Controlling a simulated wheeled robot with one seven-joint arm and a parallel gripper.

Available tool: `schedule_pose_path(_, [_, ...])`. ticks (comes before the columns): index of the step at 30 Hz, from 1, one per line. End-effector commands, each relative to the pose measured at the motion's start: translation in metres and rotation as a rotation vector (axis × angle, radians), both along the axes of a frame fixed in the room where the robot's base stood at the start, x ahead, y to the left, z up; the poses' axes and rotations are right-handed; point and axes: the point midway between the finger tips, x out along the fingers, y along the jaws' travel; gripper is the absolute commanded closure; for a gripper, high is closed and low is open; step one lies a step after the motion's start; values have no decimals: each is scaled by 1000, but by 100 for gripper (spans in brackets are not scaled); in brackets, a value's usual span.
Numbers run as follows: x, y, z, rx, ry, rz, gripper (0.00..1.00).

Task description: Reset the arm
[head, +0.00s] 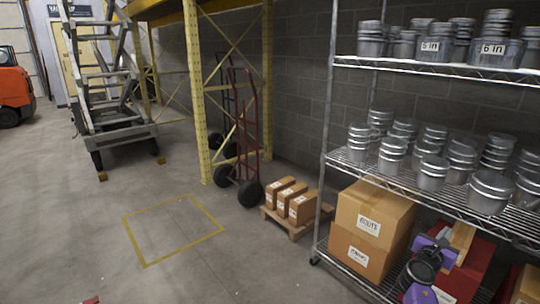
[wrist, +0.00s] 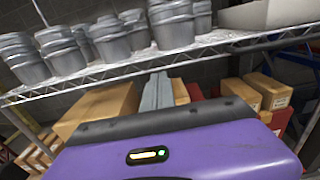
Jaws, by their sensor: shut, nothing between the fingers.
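My gripper (wrist: 160,78) shows in the wrist view as two grey fingers side by side, shut with nothing between them, beyond the purple wrist housing. The fingers are below the shelf edge and in front of the boxes. In the head view my purple and black arm (head: 424,268) is at the bottom right, in front of the lower part of the wire rack (head: 328,150). I cannot make out the fingertips clearly there.
Cardboard boxes (head: 372,222) and a red box (head: 474,264) sit low. A pallet (head: 290,225) with small boxes and a hand truck (head: 246,150) stand left. The floor inside the yellow square (head: 178,258) is clear.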

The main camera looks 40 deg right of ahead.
Motion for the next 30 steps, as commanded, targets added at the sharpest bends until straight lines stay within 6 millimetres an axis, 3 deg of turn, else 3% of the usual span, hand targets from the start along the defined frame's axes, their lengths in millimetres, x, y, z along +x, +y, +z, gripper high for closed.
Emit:
schedule_pose_path(5, [5, 0, -1, 13, -111, 21, 100])
schedule_pose_path(10, [26, 5, 20, 58, -465, 112, 100])
schedule_pose_path(14, [39, 32, 19, 142, -765, 204, 100])
schedule_pose_path(20, [66, 117, 6, 370, -1207, 361, 100])
schedule_pose_path(25, [75, 215, -3, 645, -1551, 458, 100])
schedule_pose_path(30, [65, 315, 0, 959, -1838, 489, 100])
